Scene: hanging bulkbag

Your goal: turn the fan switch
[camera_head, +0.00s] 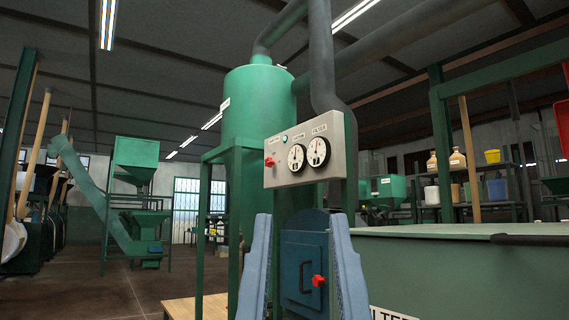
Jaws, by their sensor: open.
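A pale control panel (330,180) is fixed to the green filter unit, a little right of centre in the head view. A small red knob (269,162) sits at its left side; this looks like the fan switch, but its label is too small to read. My gripper (300,216) appears as two upright blue-grey ridged fingers at the lower centre, apart and open, with nothing seen held between them.
The panel has a green lamp (284,138) and two round gauges (317,152). A green tank (258,105) and pipes stand behind. A large green box (460,275) fills the lower right. Open floor (80,285) lies left.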

